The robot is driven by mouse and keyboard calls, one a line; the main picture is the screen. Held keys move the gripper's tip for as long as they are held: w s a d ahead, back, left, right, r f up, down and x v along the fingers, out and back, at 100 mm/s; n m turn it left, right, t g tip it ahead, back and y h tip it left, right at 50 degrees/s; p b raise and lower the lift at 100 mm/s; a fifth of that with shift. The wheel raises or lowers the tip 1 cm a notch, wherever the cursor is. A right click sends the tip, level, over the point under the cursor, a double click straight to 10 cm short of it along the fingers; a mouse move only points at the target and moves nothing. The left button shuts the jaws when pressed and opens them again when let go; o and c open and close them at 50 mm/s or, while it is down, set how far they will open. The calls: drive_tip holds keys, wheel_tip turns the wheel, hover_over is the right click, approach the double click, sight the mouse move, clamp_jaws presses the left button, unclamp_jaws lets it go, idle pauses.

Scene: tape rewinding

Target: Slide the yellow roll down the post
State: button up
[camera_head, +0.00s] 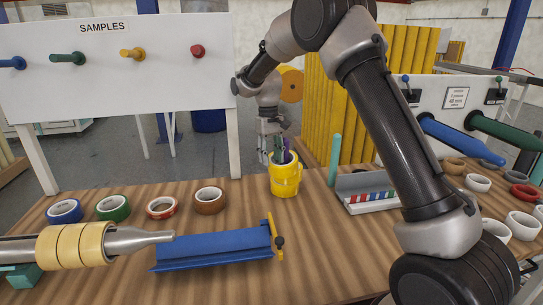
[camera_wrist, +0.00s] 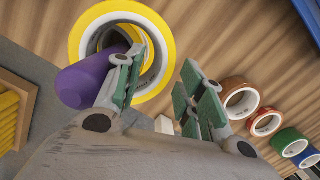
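The yellow roll (camera_head: 285,182) stands in the middle of the table, around the purple post (camera_head: 287,157). In the wrist view, the yellow roll (camera_wrist: 84,32) shows as a yellow ring with a white core, and the purple post (camera_wrist: 85,82) leans towards the camera out of its hole. My gripper (camera_head: 277,150) is low over the roll, pointing down. In the wrist view, my gripper (camera_wrist: 165,62) has its fingers apart, one over the hole and the other beyond the outer wall. Contact with the roll cannot be told. The post's lower part is hidden.
Blue (camera_head: 64,211), green (camera_head: 113,208), red (camera_head: 162,207) and brown (camera_head: 210,200) rolls lie to the left. A blue tray (camera_head: 214,249) is in front, a teal post (camera_head: 334,160) and grey holder (camera_head: 367,184) to the right. The samples board (camera_head: 115,85) stands behind.

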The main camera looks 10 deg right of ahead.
drive_tip(key=shift+d, duration=0.1)
wheel_tip(320, 180, up, 12)
drive_tip(key=w, duration=0.1)
drive_tip(key=shift+w+a, duration=0.15)
drive_tip(key=shift+a, duration=0.2)
idle(0.8)
